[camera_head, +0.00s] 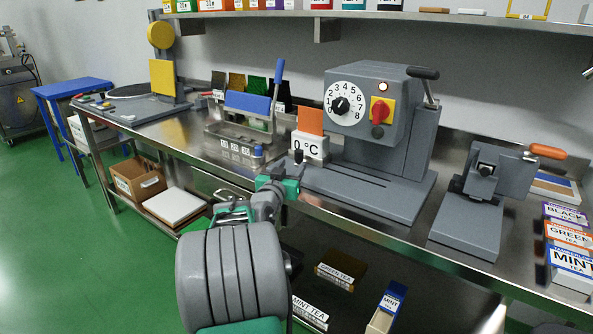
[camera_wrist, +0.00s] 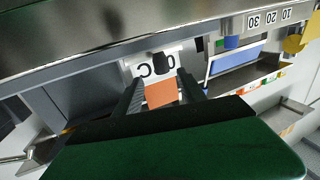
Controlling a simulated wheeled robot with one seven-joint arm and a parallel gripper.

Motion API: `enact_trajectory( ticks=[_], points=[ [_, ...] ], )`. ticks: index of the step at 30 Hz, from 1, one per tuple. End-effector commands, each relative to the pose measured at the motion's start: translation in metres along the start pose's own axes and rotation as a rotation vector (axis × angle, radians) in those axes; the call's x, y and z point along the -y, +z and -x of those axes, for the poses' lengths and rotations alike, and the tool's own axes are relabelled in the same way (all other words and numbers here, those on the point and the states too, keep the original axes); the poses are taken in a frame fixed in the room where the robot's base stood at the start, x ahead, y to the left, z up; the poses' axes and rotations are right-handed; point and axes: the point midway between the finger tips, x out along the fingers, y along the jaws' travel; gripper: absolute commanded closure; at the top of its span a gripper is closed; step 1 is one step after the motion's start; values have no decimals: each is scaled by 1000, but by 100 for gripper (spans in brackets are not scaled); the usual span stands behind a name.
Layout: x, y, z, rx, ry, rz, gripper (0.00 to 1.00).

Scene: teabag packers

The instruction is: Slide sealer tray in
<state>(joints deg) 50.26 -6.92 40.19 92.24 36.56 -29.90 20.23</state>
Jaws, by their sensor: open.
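The grey sealer (camera_head: 372,110) stands on the steel bench with a numbered dial and a red and yellow switch. At its left end is a white block marked "0 °C" (camera_head: 312,145), with an upright orange panel (camera_head: 311,119) and a black knob (camera_head: 298,156) at its front. A grey slotted base (camera_head: 370,190) extends below the sealer. My gripper (camera_head: 291,176) is open at the knob. In the wrist view my two dark fingers (camera_wrist: 160,83) lie either side of the orange panel (camera_wrist: 160,94), with the knob (camera_wrist: 160,63) beyond; contact is unclear.
A smaller grey press with an orange handle (camera_head: 547,151) stands to the right, beside labelled tea boxes (camera_head: 572,260). The bench front edge runs close to my arm. Boxes sit on the lower shelf.

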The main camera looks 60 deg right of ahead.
Motion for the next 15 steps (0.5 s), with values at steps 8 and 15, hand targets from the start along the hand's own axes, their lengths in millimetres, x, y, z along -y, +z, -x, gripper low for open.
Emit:
enact_trajectory(
  ticks=[8,15],
  points=[
    [0,-2,-50,0,0,0,52],
    [2,-3,-73,1,-4,-1,52]
  ],
)
